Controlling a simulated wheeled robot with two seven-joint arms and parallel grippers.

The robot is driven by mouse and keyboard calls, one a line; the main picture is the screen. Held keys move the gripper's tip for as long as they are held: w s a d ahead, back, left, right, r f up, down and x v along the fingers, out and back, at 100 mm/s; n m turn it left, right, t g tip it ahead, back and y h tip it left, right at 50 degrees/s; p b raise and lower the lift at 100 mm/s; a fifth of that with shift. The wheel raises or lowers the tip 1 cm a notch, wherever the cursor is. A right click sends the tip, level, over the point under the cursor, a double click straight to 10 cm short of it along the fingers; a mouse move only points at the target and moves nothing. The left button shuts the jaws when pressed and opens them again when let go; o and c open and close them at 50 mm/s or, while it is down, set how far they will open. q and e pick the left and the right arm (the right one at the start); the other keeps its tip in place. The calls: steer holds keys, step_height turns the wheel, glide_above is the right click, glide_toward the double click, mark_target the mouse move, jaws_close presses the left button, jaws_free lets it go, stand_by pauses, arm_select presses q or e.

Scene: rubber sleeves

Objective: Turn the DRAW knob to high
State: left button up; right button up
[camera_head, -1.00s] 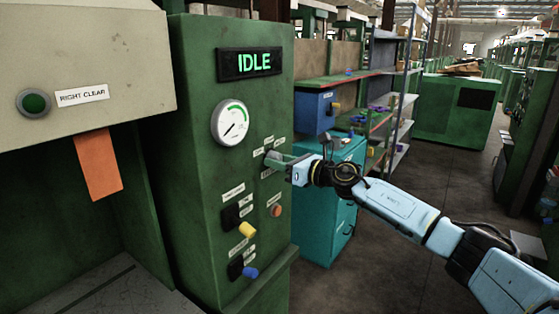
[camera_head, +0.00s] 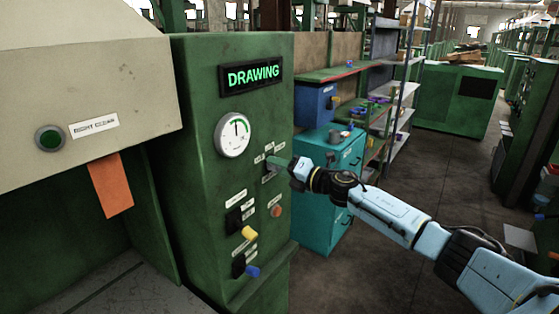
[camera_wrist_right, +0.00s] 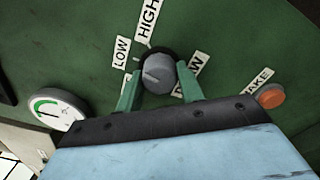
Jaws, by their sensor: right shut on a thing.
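The DRAW knob (camera_wrist_right: 160,78) is grey and round with a pale mark on its face, on the green panel in the right wrist view. The fingers of my right gripper (camera_wrist_right: 159,69) stand on both sides of it, shut on it. The HIGH label (camera_wrist_right: 148,18) is above the knob, the LOW label (camera_wrist_right: 121,52) is up and left, and the DRAW label is at right, partly hidden by a finger. The pale mark points left, roughly toward the LOW side. In the head view my right gripper (camera_head: 281,164) is at the panel and covers the knob. My left gripper is out of view.
The green cabinet carries a display (camera_head: 250,75) reading DRAWING and a round gauge (camera_head: 233,135) with its needle near upright. A teal cabinet (camera_head: 325,205) stands behind my arm.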

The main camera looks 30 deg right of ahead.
steer(key=shift+r+m+p, duration=0.1)
steer(key=shift+m+p, duration=1.95)
steer(key=shift+m, duration=1.35)
steer(key=o, duration=1)
steer(key=shift+b+v, duration=1.4)
steer(key=shift+v, duration=5.3)
